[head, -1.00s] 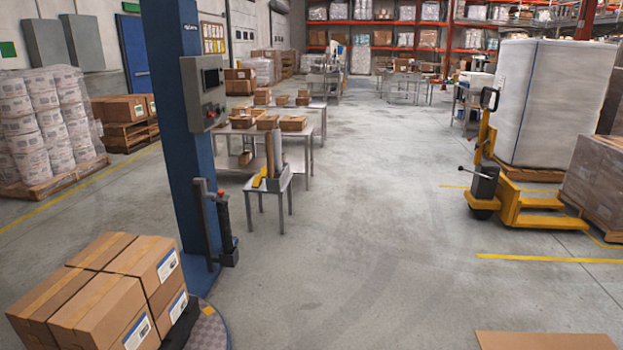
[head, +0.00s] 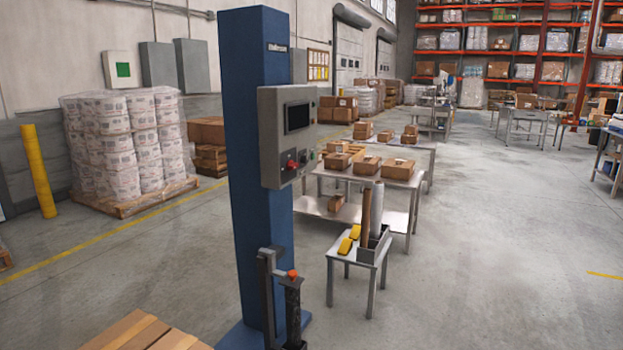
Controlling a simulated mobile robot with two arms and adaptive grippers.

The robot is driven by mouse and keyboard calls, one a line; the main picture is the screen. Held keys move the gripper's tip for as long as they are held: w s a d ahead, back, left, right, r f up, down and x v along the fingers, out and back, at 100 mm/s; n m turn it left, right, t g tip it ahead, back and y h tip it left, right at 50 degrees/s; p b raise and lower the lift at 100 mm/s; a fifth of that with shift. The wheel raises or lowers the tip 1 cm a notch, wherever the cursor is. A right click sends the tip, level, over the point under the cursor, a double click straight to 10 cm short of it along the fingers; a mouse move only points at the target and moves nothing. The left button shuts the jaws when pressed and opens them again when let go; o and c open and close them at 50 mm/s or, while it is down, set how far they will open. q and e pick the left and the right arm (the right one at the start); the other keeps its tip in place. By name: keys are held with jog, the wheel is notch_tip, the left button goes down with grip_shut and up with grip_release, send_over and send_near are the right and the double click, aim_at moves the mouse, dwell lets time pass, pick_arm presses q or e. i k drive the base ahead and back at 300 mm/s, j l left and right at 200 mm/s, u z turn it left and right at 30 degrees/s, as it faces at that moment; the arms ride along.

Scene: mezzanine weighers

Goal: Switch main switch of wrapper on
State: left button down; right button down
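The wrapper's blue column (head: 257,190) stands upright left of the middle in the head view. A grey control box (head: 288,137) is fixed to its right side, with a dark screen (head: 298,117) on its front. A red switch (head: 291,164) sits below the screen, with small buttons beside it. The switch's setting is too small to tell. The film carriage (head: 284,303), with a red-orange knob on top, is low on the column. Neither of my grippers shows in the head view.
A small metal stand (head: 366,256) with film rolls and yellow items is right of the column. A steel table (head: 400,188) with cartons is behind it. Cartons (head: 145,332) stand at the bottom left.

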aim_at(291, 165)
jog(key=i+l+u, duration=0.15)
jog(key=i, duration=0.25)
jog(key=i+l, duration=0.4)
jog(key=l, duration=0.25)
jog(key=i+l+z, duration=0.1)
jog(key=i+l, duration=0.35)
jog(key=l, duration=0.2)
jog(key=i+l+z, duration=0.1)
jog(key=i+l, duration=0.35)
jog(key=l, duration=0.15)
jog(key=i+l, duration=0.45)
jog(key=l, duration=0.15)
